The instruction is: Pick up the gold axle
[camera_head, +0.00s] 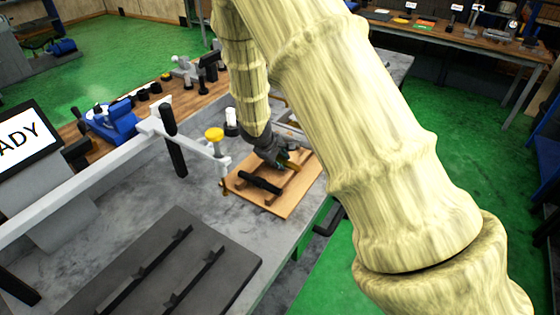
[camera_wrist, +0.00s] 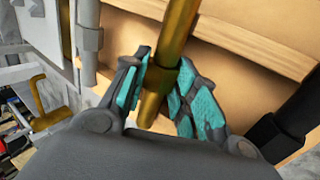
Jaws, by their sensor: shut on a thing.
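The gold axle (camera_wrist: 178,35) runs up from between my fingers in the wrist view, with a thicker collar (camera_wrist: 158,85) at the grip. My gripper (camera_wrist: 165,92) is shut on it, its teal pads on either side. In the head view my gripper (camera_head: 285,165) is over the wooden tray (camera_head: 272,206), small and partly hidden by my arm. A bit of the gold axle (camera_head: 293,167) shows beside the fingers there. I cannot tell whether the axle still touches the tray.
A black axle (camera_head: 260,182) lies in the tray, left of my gripper. A grey shaft (camera_wrist: 88,40) stands left in the wrist view. A dark ridged plate (camera_head: 175,265) lies at the front.

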